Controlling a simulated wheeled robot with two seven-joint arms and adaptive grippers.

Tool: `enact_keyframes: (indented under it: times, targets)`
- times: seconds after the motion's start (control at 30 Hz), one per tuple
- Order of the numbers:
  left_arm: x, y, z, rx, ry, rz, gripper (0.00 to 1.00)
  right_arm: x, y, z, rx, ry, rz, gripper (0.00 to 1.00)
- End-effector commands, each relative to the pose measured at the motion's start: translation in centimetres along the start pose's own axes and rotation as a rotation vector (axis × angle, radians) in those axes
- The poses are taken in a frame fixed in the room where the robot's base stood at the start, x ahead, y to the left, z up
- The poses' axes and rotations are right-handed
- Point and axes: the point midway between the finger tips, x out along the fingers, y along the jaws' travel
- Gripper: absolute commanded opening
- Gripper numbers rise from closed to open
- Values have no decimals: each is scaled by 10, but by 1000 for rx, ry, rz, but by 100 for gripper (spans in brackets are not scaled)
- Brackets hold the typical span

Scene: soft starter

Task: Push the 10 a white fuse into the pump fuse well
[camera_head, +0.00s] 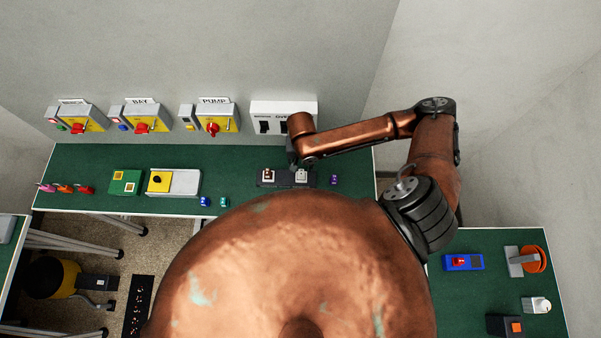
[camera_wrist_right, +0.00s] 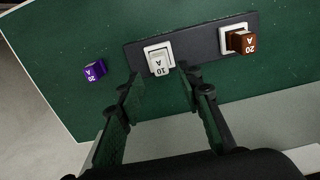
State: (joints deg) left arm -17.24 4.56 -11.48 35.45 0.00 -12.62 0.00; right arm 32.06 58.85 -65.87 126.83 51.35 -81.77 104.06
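The white 10 A fuse (camera_wrist_right: 160,64) sits in or on a white-rimmed well at one end of a dark fuse base (camera_wrist_right: 193,43). How deep it sits I cannot tell. In the head view the white fuse (camera_head: 301,175) is at the right end of the base (camera_head: 285,183). No pump label is readable on the base. My right gripper (camera_wrist_right: 162,80) is open, its two dark fingers spread either side of the line to the white fuse, tips close to it; contact cannot be made out. In the head view my right gripper (camera_head: 292,156) is partly hidden by its arm. My left gripper is not in view.
A brown 20 A fuse (camera_wrist_right: 241,41) stands in the base's other well. A purple 20 A fuse (camera_wrist_right: 95,71) lies on the green bench beside the base. Blue and teal fuses (camera_head: 205,201) lie left. A white wall box (camera_head: 284,106) and a PUMP switch box (camera_head: 213,118) stand behind.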

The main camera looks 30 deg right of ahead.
Motion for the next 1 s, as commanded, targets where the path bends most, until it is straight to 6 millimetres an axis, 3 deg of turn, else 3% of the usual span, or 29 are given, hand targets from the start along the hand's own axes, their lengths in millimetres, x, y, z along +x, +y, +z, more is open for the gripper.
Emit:
enact_keyframes:
  times: [0.03, 0.2, 0.5, 0.77, 1.0]
  targets:
    - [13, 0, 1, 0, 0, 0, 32, 11, 0, -1, -1, 2, 0, 33]
    - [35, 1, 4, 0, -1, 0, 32, 28, 0, -1, 0, 2, 0, 33]
    - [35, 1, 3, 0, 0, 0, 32, 49, -1, 0, 1, 0, -1, 33]
    - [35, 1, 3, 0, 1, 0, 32, 49, -1, -1, 1, 1, -1, 33]
    - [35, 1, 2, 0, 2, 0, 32, 49, -1, -1, 1, 1, -1, 25]
